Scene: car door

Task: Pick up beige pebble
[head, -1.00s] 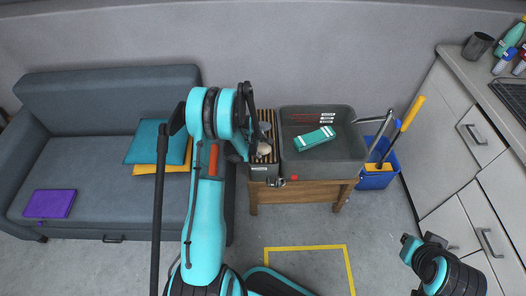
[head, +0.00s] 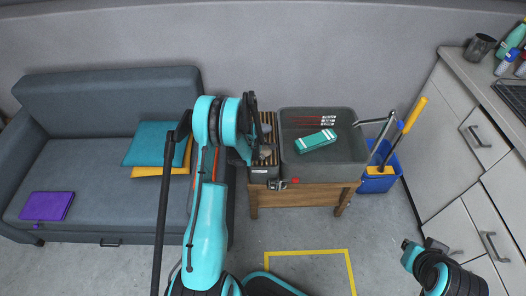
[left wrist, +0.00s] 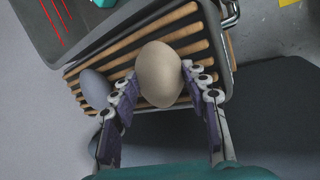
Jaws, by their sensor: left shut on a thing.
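The beige pebble (left wrist: 158,73) is a smooth egg-like stone over the wooden slats of a narrow rack (left wrist: 183,30) in the left wrist view. My left gripper (left wrist: 160,84) is shut on it, with one dark jointed finger on each side. In the head view the pebble (head: 265,152) shows small beside my left gripper (head: 250,148), whose fingers are partly hidden by the arm. I cannot tell whether the pebble is clear of the slats.
A grey pebble (left wrist: 95,88) lies on the slats close to the left finger. A grey basin (head: 345,165) with a green-and-white item (head: 315,141) adjoins the rack. A blue bucket (head: 378,183) stands right, a grey sofa (head: 100,100) left.

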